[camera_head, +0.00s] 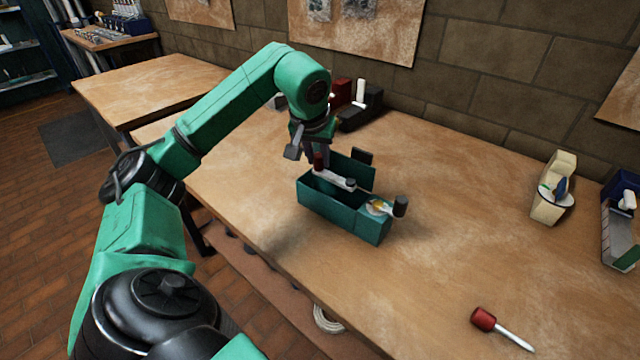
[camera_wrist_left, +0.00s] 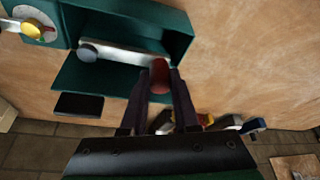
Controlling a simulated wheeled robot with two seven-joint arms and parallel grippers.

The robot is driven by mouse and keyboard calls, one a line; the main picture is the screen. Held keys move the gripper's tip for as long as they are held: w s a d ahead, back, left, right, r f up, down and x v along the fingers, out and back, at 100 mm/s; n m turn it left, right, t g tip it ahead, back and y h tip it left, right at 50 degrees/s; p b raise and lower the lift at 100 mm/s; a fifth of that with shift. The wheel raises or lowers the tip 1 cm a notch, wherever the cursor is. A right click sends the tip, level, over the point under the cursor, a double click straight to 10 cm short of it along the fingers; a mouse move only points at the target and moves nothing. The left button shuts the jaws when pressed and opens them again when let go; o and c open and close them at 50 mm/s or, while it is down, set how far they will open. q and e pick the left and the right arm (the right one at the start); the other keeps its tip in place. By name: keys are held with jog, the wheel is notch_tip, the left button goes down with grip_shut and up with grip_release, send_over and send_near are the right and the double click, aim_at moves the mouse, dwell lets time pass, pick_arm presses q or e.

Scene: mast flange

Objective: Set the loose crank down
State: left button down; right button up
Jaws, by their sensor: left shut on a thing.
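The loose crank is a pale bar (camera_head: 335,179) with a red handle at one end and a dark round knob at the other. My left gripper (camera_head: 318,156) points down and is shut on the red handle. In the left wrist view the red handle (camera_wrist_left: 160,76) sits between the two fingers (camera_wrist_left: 164,92), and the pale bar (camera_wrist_left: 125,57) runs left to a grey knob. The bar lies over the open teal box (camera_head: 340,214); whether it touches the box I cannot tell. My right gripper is out of view.
A pale disc (camera_head: 378,207) with a yellow hub and a dark-knobbed arm sits on the box's right end. A red-handled tool (camera_head: 500,327) lies front right. A cream holder (camera_head: 553,188) stands at right. Red and black items (camera_head: 355,105) stand behind. Bare tabletop lies right of the box.

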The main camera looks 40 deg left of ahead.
aim_at(317, 175)
pick_arm(q)
notch_tip(317, 175, down, 6)
jog(key=shift+a+r+b, duration=0.15)
jog(key=shift+b, duration=0.3)
jog(key=shift+f, duration=0.25)
jog(key=shift+f, duration=0.5)
jog(key=c, duration=0.7)
grip_release()
jog(key=shift+o, duration=0.2)
jog(key=shift+r, duration=0.15)
jog(key=p+v, duration=0.2)
jog(key=v, duration=1.1)
